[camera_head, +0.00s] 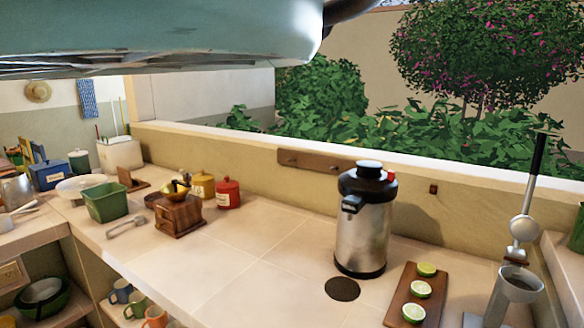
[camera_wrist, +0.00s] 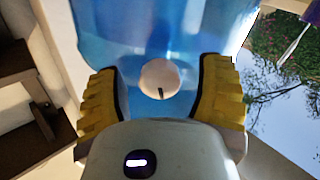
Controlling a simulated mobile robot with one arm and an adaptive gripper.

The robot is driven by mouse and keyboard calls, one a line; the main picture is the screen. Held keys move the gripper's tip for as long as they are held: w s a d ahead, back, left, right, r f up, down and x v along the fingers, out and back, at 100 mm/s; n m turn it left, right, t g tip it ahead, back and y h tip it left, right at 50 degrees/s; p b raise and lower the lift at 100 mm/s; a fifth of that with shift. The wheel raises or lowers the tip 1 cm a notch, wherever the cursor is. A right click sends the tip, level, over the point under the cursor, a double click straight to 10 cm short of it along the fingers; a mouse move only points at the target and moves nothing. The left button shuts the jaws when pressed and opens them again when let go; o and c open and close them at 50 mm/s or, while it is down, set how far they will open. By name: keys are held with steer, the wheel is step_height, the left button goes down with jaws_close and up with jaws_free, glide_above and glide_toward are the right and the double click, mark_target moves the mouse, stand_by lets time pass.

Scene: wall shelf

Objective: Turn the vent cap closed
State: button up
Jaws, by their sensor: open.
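The vent cap (camera_wrist: 157,77) is a small round whitish knob on the face of a translucent blue container (camera_wrist: 100,30) in the wrist view. A short dark mark shows on the cap's lower part, pointing down in the picture. My gripper (camera_wrist: 158,88) has two ridged yellow fingers, open, one on each side of the cap. Clear gaps show between the cap and both fingers, and nothing is held. How far the fingertips are from the container's face is hard to tell. I cannot make out the cap or my gripper in the head view.
A large pale teal shape (camera_head: 160,30) fills the top of the head view. Below, the tiled counter (camera_head: 250,290) holds a steel airpot (camera_head: 362,225), a board (camera_head: 398,300) with lime halves, a wooden grinder (camera_head: 179,214), a red canister (camera_head: 228,193) and a green bin (camera_head: 106,202).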

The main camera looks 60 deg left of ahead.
steer(key=shift+c, duration=0.2)
jaws_close()
stand_by(0.3)
